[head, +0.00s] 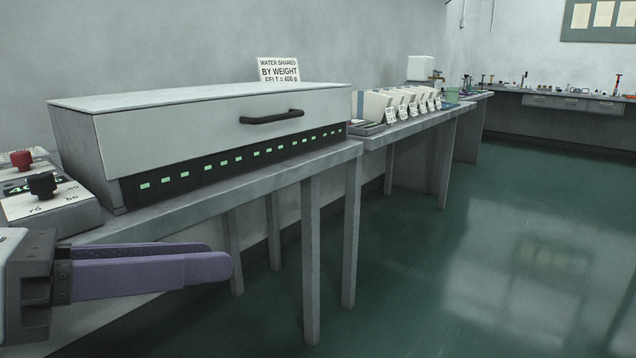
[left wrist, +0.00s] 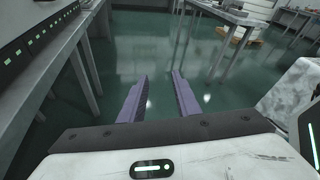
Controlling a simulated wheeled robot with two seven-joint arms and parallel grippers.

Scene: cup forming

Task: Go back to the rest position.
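My left gripper (head: 216,256) comes in from the lower left of the head view, in front of the near bench. Its two purple fingers look empty. In the left wrist view the gripper (left wrist: 160,76) has its fingers clearly apart, with only green floor between them. My right gripper is in neither view.
A grey bench (head: 235,184) carries a long lidded box (head: 190,135) with a black handle and green lights. A knob panel (head: 45,200) sits at its left end. A farther bench (head: 430,122) holds a row of labelled cards. Green floor (head: 480,270) is clear to the right.

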